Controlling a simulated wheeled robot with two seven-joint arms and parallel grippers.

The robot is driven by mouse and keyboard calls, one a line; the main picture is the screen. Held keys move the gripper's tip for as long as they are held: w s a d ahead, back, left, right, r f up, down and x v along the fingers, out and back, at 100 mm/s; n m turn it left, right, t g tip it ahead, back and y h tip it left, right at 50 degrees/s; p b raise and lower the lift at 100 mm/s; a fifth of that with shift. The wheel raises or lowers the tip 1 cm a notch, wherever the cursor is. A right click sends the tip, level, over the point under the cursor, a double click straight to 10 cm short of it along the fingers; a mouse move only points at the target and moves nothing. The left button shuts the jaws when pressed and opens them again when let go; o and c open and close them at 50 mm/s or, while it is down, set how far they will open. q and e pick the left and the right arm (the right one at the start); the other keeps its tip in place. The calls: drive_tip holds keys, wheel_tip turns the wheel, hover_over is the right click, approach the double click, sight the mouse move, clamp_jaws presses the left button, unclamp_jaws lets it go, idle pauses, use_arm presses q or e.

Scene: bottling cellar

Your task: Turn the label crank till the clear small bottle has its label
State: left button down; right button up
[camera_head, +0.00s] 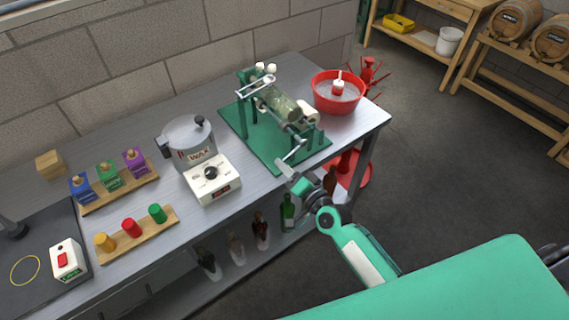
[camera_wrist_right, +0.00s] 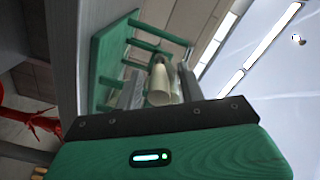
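The green labelling stand (camera_head: 262,138) stands near the bench's right end. A clear, greenish small bottle (camera_head: 283,104) lies across its rollers, and a white label roll (camera_head: 309,112) sits beside it. Whether the bottle bears a label is too small to tell. The label crank (camera_head: 293,155) sticks out at the stand's front. My right gripper (camera_head: 291,176) is at the crank's outer end. In the right wrist view, a cream crank handle (camera_wrist_right: 158,84) sits between the grey fingers; whether they press on it is unclear. My left gripper is out of view.
A red bowl (camera_head: 336,96) stands right of the stand. The wax pot (camera_head: 188,143) and a white dial box (camera_head: 212,179) stand left of it. Coloured blocks on wooden racks (camera_head: 122,187) lie further left. Several bottles (camera_head: 261,231) stand on the shelf below.

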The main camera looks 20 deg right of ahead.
drive_tip(key=shift+w+a, duration=0.2)
drive_tip(key=shift+w, duration=0.3)
clamp_jaws()
drive_tip(key=shift+w+r, duration=0.1)
drive_tip(key=shift+r, duration=0.05)
